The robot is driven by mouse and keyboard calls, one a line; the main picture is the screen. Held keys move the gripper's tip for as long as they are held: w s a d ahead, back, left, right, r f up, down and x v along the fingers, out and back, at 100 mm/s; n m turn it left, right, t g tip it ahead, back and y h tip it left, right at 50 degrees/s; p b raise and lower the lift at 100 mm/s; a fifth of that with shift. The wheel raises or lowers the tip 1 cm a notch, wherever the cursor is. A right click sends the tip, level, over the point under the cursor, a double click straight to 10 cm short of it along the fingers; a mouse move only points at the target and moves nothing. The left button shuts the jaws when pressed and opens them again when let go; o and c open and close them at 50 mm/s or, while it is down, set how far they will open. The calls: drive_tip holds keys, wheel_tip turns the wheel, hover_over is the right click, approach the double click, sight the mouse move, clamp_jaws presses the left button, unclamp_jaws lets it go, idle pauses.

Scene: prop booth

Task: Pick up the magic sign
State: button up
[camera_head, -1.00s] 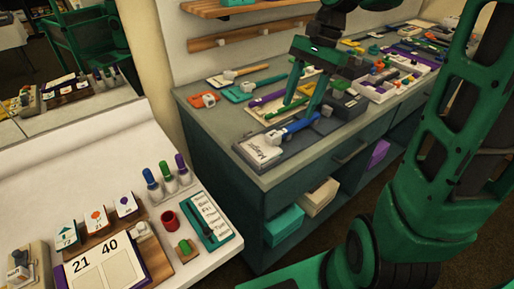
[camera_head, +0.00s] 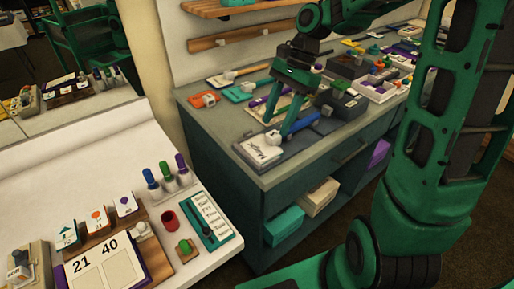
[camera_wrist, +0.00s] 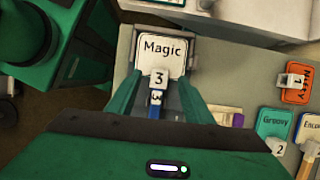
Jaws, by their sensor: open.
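The magic sign is a white paddle reading "Magic" (camera_wrist: 162,50) in the wrist view, with a white block marked 3 below the word and a blue handle (camera_wrist: 155,112). In the head view its white board (camera_head: 258,150) lies at the near end of the counter, on a dark grey base, with the blue handle (camera_head: 306,122) pointing back to the right. My gripper (camera_head: 277,122) is open above the sign. In the wrist view my green fingers (camera_wrist: 158,88) are on either side of the handle and block. I cannot tell whether they touch the sign.
Orange (camera_wrist: 298,83) and teal (camera_wrist: 274,124) signs lie to the right in the wrist view. More props, including a dark box (camera_head: 342,103), crowd the counter (camera_head: 215,125) behind. A white desk (camera_head: 90,160) with cards stands at front left.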

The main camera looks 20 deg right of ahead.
sight(272, 136)
drive_tip(key=shift+x, duration=1.85)
drive_tip(key=shift+s, duration=0.15)
drive_tip(key=c, duration=1.1)
drive_tip(key=shift+r, duration=0.1)
